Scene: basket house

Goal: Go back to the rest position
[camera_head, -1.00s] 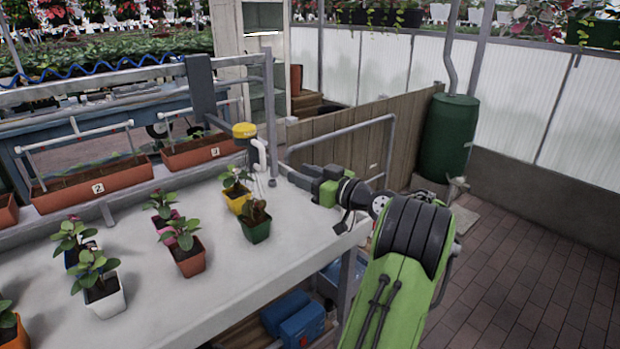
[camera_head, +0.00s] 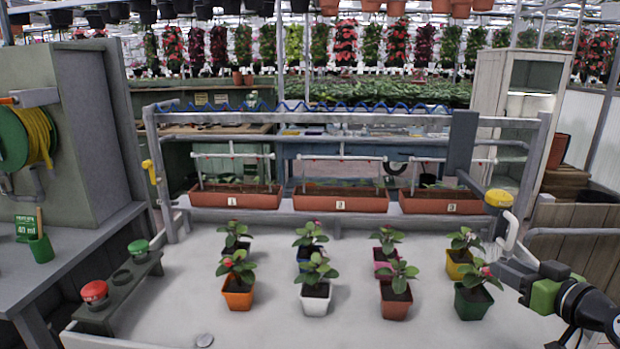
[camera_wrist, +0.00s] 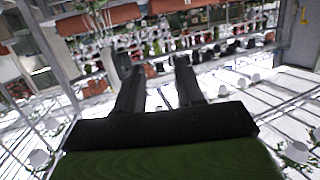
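My gripper (camera_head: 503,270) is at the right edge of the head view, over the right end of the white worktable (camera_head: 250,325). It also shows in the wrist view (camera_wrist: 157,72), where its two dark fingers stand apart with nothing between them. In the head view it is right of the green pot (camera_head: 472,303), with no clear contact. Several small potted plants stand upright in two rows on the table, among them an orange pot (camera_head: 238,297), a white pot (camera_head: 315,302) and a yellow pot (camera_head: 458,268).
A yellow-topped white tap (camera_head: 499,198) stands close to my gripper. Planters numbered 1 (camera_head: 235,201), 2 (camera_head: 340,205) and 3 (camera_head: 452,207) line the back. The table's front middle is mostly clear.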

